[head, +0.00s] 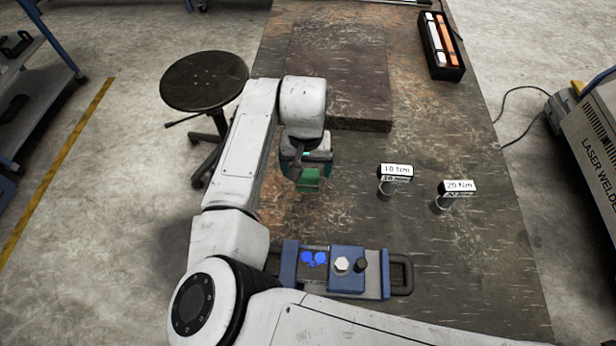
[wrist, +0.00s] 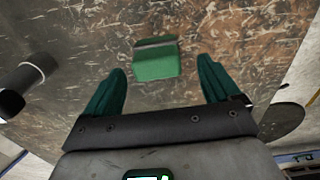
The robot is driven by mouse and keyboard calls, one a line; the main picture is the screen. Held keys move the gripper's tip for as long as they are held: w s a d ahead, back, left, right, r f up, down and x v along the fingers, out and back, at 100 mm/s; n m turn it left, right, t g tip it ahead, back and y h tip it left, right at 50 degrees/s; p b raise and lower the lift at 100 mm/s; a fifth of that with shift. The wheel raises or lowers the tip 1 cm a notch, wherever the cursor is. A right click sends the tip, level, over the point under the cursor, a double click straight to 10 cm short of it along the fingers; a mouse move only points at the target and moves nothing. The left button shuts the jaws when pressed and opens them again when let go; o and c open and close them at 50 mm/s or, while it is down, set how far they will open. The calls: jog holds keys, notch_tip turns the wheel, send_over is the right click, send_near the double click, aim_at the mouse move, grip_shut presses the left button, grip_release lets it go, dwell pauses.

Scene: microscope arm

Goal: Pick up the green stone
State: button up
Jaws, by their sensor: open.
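The green stone (wrist: 156,62) is a small block with a greyish band near its far edge. It lies on the worn brown table (head: 345,215). My gripper (wrist: 161,88) is open, with one green finger to each side of the stone in the wrist view and nothing between the tips. The stone appears a little beyond the fingertips there, apart from both. In the head view my gripper (head: 306,172) hangs over the table, with a green block (head: 309,181) showing just below it. The arm partly hides that spot.
Two labelled holders, 10 Nm (head: 395,172) and 20 Nm (head: 458,188), stand to the right. A blue fixture (head: 345,270) with a hex bolt lies nearer. A raised dark plate (head: 345,60) lies behind. A black tray (head: 440,45) is at the back right.

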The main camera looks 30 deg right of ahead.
aim_at(307, 180)
jog(key=shift+s+f+p, duration=0.15)
jog(key=shift+f+p, duration=0.1)
jog(key=shift+f, duration=1.1)
jog(key=shift+s+f+p, duration=0.1)
jog(key=shift+f+p, duration=0.15)
jog(key=shift+f, duration=1.1)
jog(key=shift+c, duration=0.3)
jog(key=c, duration=1.1)
jog(key=shift+c, duration=0.2)
jog(key=shift+r, duration=0.1)
